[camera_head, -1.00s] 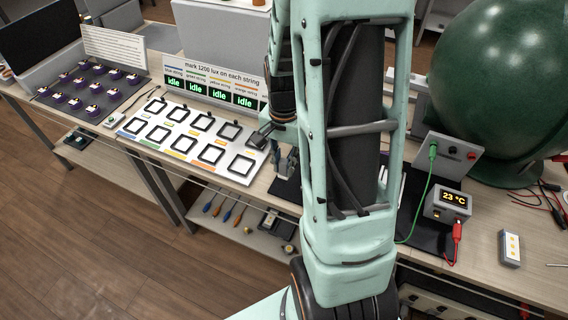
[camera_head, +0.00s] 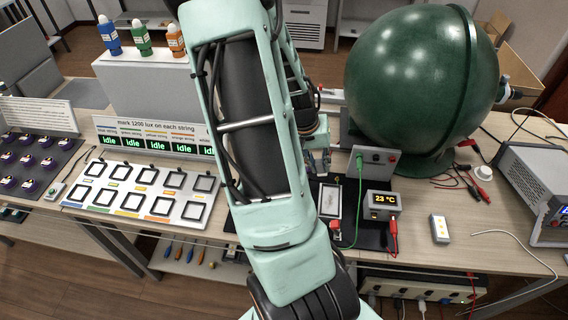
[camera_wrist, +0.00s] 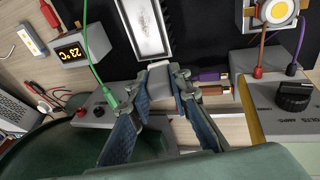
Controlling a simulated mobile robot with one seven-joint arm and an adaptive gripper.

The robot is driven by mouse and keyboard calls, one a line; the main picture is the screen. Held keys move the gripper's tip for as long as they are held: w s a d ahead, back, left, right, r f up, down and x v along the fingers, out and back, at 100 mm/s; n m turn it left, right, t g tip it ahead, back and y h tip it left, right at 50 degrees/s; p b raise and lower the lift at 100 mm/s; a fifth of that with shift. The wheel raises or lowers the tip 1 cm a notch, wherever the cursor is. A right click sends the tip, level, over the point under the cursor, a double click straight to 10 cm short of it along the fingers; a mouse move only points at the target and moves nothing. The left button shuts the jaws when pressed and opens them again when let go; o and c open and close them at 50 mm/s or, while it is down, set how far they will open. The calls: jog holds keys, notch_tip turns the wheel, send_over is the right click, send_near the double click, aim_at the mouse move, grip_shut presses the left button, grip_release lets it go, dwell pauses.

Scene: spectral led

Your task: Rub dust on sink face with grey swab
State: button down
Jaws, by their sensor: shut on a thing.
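My gripper (camera_wrist: 166,92) is shut on the grey swab (camera_wrist: 160,77), a small pale grey block between its fingertips in the wrist view. The heat sink (camera_wrist: 168,22) is a silver, finned rectangle with a pale, unevenly shaded face. It lies on a black mat, just beyond the fingertips in the wrist view. In the head view, the sink (camera_head: 330,200) lies in front of my gripper (camera_head: 319,168), partly beside my arm. The swab looks apart from the sink face. I cannot tell dust from shading there.
A grey box with a green lead (camera_head: 374,160) and a 23 °C display (camera_head: 382,203) stand right of the sink. A large green sphere (camera_head: 412,80) stands behind. In the wrist view, a dial box (camera_wrist: 280,100) and a yellow round LED (camera_wrist: 277,10) sit at right.

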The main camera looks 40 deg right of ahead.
jog(key=s+d, duration=0.1)
jog(key=s+d+r, duration=0.1)
jog(key=shift+s+d+h, duration=0.2)
jog(key=shift+s+h, duration=0.1)
notch_tip(320, 180, down, 7)
jog(key=b, duration=0.6)
jog(key=shift+f, duration=0.2)
jog(key=shift+s+a+r+p, duration=0.1)
jog(key=shift+s+a+p, duration=0.25)
jog(key=shift+s+a, duration=0.65)
jog(key=shift+s+a+r+p, duration=0.1)
jog(key=shift+s+a+p, duration=0.2)
jog(key=shift+s+a, duration=0.75)
jog(key=shift+s+a+p, duration=0.35)
jog(key=shift+s+a, duration=0.2)
jog(key=shift+a, duration=0.85)
jog(key=shift+d, duration=0.1)
jog(key=shift+w+d+b, duration=0.55)
jog(key=shift+w+d, duration=0.8)
jog(key=shift+d, duration=0.3)
